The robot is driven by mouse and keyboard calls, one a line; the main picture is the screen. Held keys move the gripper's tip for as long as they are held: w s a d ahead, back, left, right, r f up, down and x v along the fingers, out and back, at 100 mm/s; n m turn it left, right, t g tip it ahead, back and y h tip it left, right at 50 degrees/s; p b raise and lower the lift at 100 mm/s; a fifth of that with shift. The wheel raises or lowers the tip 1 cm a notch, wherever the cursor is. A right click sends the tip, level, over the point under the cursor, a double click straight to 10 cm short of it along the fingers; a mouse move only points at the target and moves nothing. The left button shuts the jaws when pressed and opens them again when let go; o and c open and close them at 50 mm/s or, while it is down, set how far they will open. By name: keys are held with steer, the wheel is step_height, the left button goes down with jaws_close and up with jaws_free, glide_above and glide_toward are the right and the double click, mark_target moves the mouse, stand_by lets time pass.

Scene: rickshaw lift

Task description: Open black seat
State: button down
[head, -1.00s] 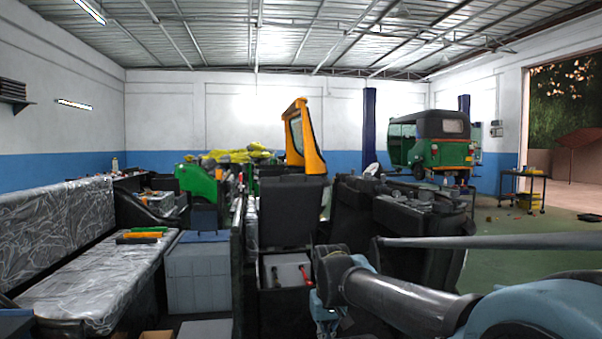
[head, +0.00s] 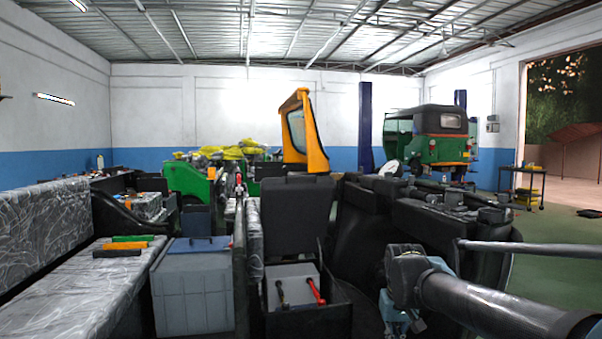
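The black seat (head: 297,212) stands upright, like a raised panel, near the middle of the head view. Below and in front of it is an open dark compartment (head: 308,318). A grey box (head: 292,280) lies in it, with a red-handled tool (head: 315,290) and a black-handled tool (head: 281,292) on top. My arm reaches in from the lower right and bends down just right of the compartment. The fingers of my gripper do not show, so I cannot tell whether it touches anything.
A grey bin with a blue lid (head: 196,290) stands to the left, beside a plastic-wrapped bench (head: 75,285). Black vehicle parts (head: 440,215) crowd the right. A yellow frame (head: 304,135) rises behind the seat. Open green floor (head: 565,228) lies at far right.

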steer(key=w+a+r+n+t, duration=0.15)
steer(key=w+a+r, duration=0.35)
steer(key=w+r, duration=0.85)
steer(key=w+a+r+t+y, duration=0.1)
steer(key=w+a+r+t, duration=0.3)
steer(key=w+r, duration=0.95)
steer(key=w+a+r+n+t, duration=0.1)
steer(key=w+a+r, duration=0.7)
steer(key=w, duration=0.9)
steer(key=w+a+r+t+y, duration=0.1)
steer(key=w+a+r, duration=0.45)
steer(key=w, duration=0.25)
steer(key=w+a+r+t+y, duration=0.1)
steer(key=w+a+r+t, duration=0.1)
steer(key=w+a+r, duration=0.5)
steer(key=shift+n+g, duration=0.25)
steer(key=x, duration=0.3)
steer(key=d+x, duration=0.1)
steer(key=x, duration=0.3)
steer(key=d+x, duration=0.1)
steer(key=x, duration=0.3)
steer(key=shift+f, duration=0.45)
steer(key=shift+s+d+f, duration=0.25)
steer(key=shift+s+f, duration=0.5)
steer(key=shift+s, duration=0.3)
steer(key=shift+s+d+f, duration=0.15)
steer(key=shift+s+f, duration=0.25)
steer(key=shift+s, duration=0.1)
